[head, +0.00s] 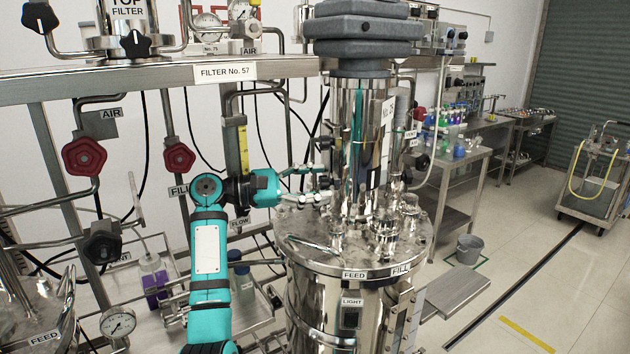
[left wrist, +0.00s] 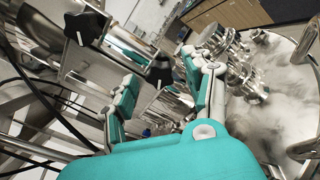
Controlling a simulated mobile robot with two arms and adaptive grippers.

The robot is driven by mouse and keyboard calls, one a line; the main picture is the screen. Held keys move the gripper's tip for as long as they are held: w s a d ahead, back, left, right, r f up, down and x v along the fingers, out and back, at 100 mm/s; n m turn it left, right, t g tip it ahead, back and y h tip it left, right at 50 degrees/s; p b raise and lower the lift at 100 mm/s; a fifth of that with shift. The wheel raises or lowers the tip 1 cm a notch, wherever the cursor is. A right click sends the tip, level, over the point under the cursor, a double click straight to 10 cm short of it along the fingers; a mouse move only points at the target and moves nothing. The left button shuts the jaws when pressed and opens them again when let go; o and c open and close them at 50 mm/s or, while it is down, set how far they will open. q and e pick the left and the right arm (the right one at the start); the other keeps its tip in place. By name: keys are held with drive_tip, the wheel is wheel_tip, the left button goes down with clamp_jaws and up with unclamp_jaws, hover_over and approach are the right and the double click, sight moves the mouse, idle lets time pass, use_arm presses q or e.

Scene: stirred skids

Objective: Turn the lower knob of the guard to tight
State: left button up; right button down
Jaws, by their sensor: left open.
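My left gripper (head: 312,184) reaches in from the left, beside the tall shiny metal column above the round vessel lid. The column appears to be the guard (head: 345,130). In the left wrist view the two fingers of the gripper (left wrist: 168,85) stand apart. A black lobed knob (left wrist: 160,72) shows in the gap between the fingertips; it seems to be the lower knob, being nearer the lid. I cannot tell whether the fingers touch it. Another black lobed knob (left wrist: 85,25) shows further up and left, outside the fingers. My right gripper is not in view.
The vessel lid (head: 300,245) carries shiny fittings close below my gripper. A steel beam labelled FILTER No. 57 (head: 150,77) runs above my arm. Red valve handwheels (head: 85,156) stand at left. A bucket (head: 469,248) and open floor lie at right.

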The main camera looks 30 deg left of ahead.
use_arm(q)
drive_tip(key=shift+c, duration=1.3)
clamp_jaws()
drive_tip(key=shift+f+m+b, duration=0.1)
drive_tip(key=shift+m+b, duration=0.2)
drive_tip(key=shift+b, duration=0.05)
drive_tip(key=m+b, duration=0.2)
drive_tip(key=shift+f+m, duration=0.1)
drive_tip(key=shift+m, duration=0.3)
drive_tip(key=m+b, duration=0.3)
drive_tip(key=m, duration=0.1)
drive_tip(key=shift+b, duration=0.3)
drive_tip(key=m+b, duration=0.2)
drive_tip(key=m, duration=0.2)
drive_tip(key=shift+b, duration=0.3)
drive_tip(key=m+b, duration=0.1)
drive_tip(key=m, duration=0.1)
drive_tip(key=shift+m+b, duration=0.4)
drive_tip(key=m+b, duration=0.2)
drive_tip(key=m, duration=0.1)
drive_tip(key=shift+m, duration=0.3)
drive_tip(key=m+b, duration=0.1)
drive_tip(key=m, duration=0.2)
drive_tip(key=shift+b, duration=0.3)
drive_tip(key=shift+m+b, duration=0.5)
drive_tip(key=shift+m, duration=1)
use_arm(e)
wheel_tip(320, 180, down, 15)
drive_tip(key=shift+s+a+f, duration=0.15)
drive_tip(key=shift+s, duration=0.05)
